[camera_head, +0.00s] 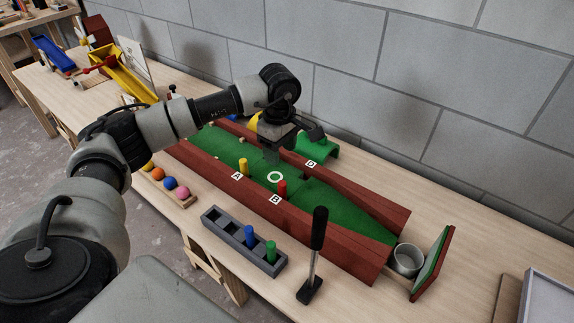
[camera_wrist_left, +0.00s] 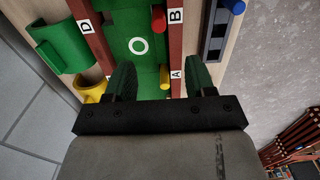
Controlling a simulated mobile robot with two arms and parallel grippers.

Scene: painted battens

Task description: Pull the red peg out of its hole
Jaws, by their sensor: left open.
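The red peg (camera_head: 282,187) stands upright in the green lane beside the near wall, next to the label B. It also shows at the top of the left wrist view (camera_wrist_left: 158,18). My left gripper (camera_head: 270,155) is above the lane, behind and a little left of the red peg, and apart from it. In the left wrist view its two fingers (camera_wrist_left: 161,78) are spread and the red peg is ahead of them, not between them. A yellow peg (camera_head: 243,167) stands by label A; part of it shows between the fingers. The red peg's hole is hidden. My right gripper is not in view.
Red-brown walls (camera_head: 340,245) border the lane. A grey rack (camera_head: 222,224) in front holds a blue peg (camera_head: 249,235) and a green peg (camera_head: 270,250). A black-handled putter (camera_head: 318,235) stands nearby. A green arch (camera_head: 318,147) is behind the lane. A grey cup (camera_head: 407,259) is at the right end.

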